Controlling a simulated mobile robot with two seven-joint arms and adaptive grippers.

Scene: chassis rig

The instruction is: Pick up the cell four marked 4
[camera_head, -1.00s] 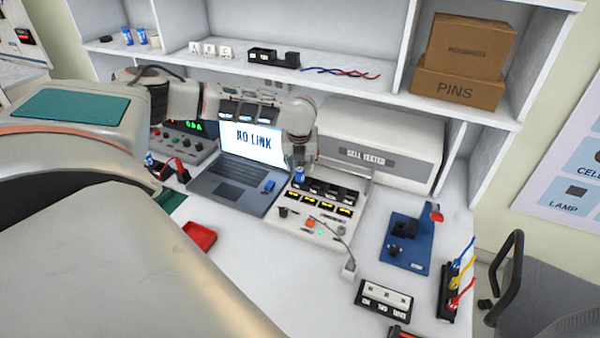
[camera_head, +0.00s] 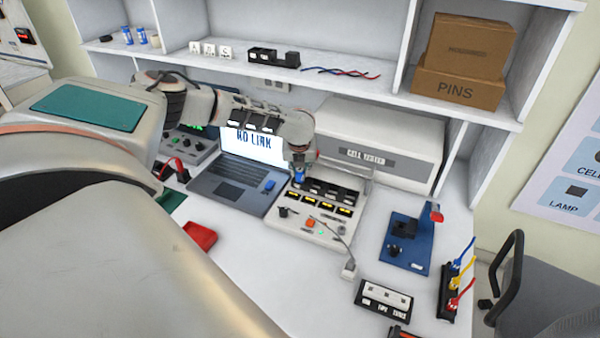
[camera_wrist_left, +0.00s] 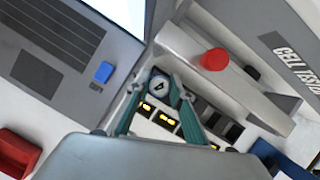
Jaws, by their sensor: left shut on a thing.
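My left gripper (camera_head: 300,168) reaches in from the left, pointing down over the far left end of the row of slots on the tester panel (camera_head: 282,222). It is shut on a small blue cell (camera_head: 299,178). In the left wrist view the cell (camera_wrist_left: 159,86) shows its round pale top with a dark mark like a 4, between the two teal fingers (camera_wrist_left: 158,92). I cannot tell whether the cell's lower end is in a slot or just above it. My right gripper is not in view.
The laptop (camera_head: 228,187) reading NO LINK stands left of the panel, with a small blue object on it. The cell tester box (camera_head: 385,150) is behind. A red tray (camera_head: 199,236), blue fixture (camera_head: 408,243) and labelled holder (camera_head: 383,299) lie on the bench. The shelf is above.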

